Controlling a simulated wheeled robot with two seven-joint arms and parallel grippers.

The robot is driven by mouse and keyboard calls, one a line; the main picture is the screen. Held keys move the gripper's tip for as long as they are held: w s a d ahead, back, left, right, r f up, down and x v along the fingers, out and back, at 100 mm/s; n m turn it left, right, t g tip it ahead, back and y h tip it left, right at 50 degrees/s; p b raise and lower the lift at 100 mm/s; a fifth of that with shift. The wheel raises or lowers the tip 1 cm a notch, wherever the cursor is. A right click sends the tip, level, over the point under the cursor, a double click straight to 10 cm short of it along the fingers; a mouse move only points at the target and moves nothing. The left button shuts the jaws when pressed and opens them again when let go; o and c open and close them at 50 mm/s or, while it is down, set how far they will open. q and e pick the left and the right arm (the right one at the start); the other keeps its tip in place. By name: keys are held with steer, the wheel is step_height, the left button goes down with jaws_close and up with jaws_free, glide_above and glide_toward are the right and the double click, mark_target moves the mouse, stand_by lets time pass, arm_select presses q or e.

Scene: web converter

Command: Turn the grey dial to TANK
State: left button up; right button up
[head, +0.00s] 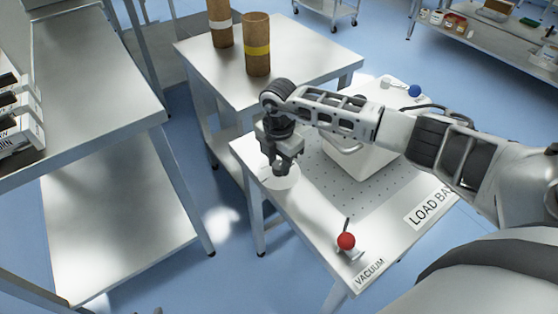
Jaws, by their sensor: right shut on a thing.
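My right gripper (281,163) comes in from the right and points down at the left corner of the metal table. It is shut on the grey dial (280,170), which is mostly hidden by the fingers. A pale round plate (287,183) shows under the dial. I cannot read any TANK mark or tell which way the dial points. My left gripper is not in view.
A red-knobbed lever (346,241) stands by the VACUUM label (369,272) near the front. A white box-shaped unit (362,160) stands behind my forearm. A LOAD BAR-like label (430,205), partly cut off, lies right. Brown rolls (257,45) stand on the back table.

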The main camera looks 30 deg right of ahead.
mark_target(279, 164)
steer(key=o, duration=1)
steer(key=shift+r, duration=0.1)
steer(key=shift+c, duration=0.2)
steer(key=shift+r, duration=0.1)
step_height(279, 164, up, 16)
steer(key=b, duration=0.1)
